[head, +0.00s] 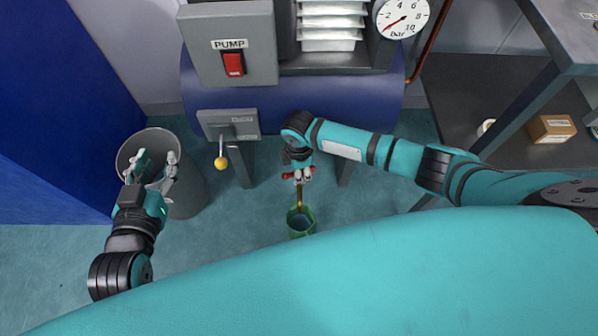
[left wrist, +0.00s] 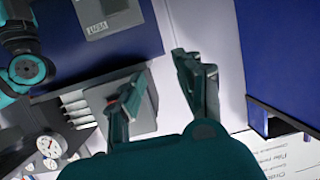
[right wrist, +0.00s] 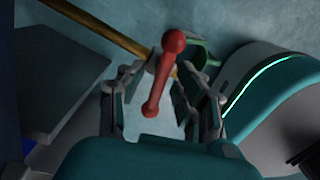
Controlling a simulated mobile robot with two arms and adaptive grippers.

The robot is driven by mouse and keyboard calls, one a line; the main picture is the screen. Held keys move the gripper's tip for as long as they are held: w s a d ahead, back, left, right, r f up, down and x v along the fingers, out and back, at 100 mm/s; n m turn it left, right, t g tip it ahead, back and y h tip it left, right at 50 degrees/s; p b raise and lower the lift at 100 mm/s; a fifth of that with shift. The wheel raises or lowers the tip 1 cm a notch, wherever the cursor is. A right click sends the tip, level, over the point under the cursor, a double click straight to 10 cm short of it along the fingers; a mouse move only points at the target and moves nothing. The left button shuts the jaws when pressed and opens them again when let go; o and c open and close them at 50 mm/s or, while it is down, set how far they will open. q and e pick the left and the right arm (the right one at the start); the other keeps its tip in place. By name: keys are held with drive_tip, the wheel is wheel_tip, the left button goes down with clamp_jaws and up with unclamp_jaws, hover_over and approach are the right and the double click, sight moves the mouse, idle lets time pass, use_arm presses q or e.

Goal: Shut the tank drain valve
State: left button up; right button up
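The drain valve's red handle (head: 287,176) is below the blue tank, on a brass pipe (head: 299,196) above a green bucket (head: 302,233). My right gripper (head: 299,177) is at the handle and hides part of it. In the right wrist view the red handle (right wrist: 158,85) lies crosswise to the brass pipe (right wrist: 105,30), between the spread fingers of my right gripper (right wrist: 157,75). Gaps show beside the handle, so the gripper looks open. My left gripper (head: 156,160) is open and empty above a grey bin; its spread fingers also show in the left wrist view (left wrist: 163,75).
The blue tank (head: 330,98) carries a pump box with a red switch (head: 233,64) and a pressure gauge (head: 402,17). A lever with a yellow knob (head: 220,163) sticks out left of the valve. The grey bin (head: 192,196) stands at left; a shelf (head: 475,100) stands at right.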

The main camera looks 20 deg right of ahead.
use_arm(q)
drive_tip(key=shift+w+d+r, duration=0.1)
drive_tip(key=shift+w+r, duration=0.05)
drive_tip(key=shift+r, duration=0.15)
use_arm(e)
drive_tip(key=shift+f, duration=0.2)
clamp_jaws()
drive_tip(key=m+p, duration=0.1)
drive_tip(key=p, duration=0.1)
drive_tip(key=shift+s+r+m+p, duration=0.1)
drive_tip(key=shift+r+m+p, duration=0.05)
drive_tip(key=shift+m+p, duration=0.2)
drive_tip(key=shift+f+m+p, duration=0.2)
drive_tip(key=shift+m+p, duration=0.65)
drive_tip(key=shift+p, duration=0.15)
use_arm(q)
drive_tip(key=s+a+f+g+y, duration=0.1)
drive_tip(key=s+a+f+g, duration=0.1)
drive_tip(key=s+f+g, duration=0.3)
drive_tip(key=s+a+f+g+y, duration=0.1)
drive_tip(key=s+a+f+g, duration=0.2)
drive_tip(key=s, duration=0.7)
wheel_tip(320, 180, down, 2)
drive_tip(key=g, duration=0.2)
drive_tip(key=shift+s+a+f+n+g+y, duration=0.15)
drive_tip(key=shift+a+n+g+y, duration=0.15)
drive_tip(key=shift+a+y, duration=0.1)
use_arm(e)
unclamp_jaws()
